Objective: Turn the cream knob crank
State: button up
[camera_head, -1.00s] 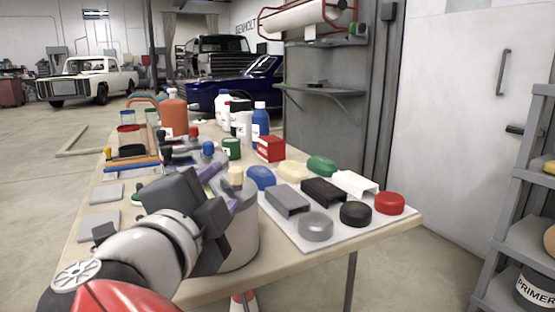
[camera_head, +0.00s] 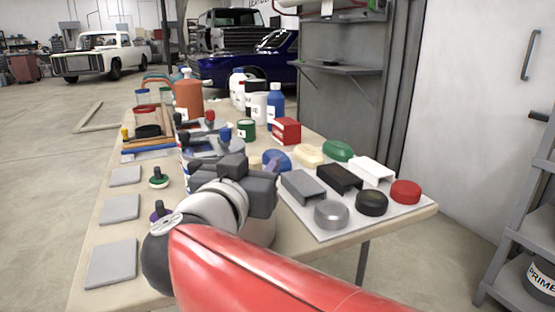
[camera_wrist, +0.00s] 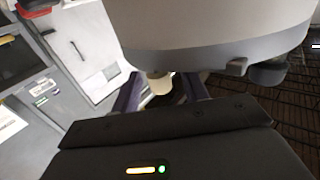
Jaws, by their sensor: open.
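The crank's cream knob (camera_wrist: 160,84) shows in the wrist view between the two purple-grey fingers of my open gripper (camera_wrist: 162,90). I cannot tell whether either finger touches it. A large pale grey drum-shaped body (camera_wrist: 210,25) fills the top of the wrist view. In the head view the drum (camera_head: 264,230) stands near the table's front edge, mostly behind my arm. My gripper (camera_head: 272,168) is over the drum's top there and hides most of the crank and knob.
On the table (camera_head: 100,235), a white board to the right carries a grey ring (camera_head: 332,214), a black round piece (camera_head: 372,203) and a red one (camera_head: 405,192). Grey square pads (camera_head: 112,263) lie left. Bottles and a red box (camera_head: 286,131) stand behind. A shelf rack is at far right.

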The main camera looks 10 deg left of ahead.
jog(key=shift+w+d, duration=0.15)
jog(key=shift+w, duration=0.95)
grip_shut()
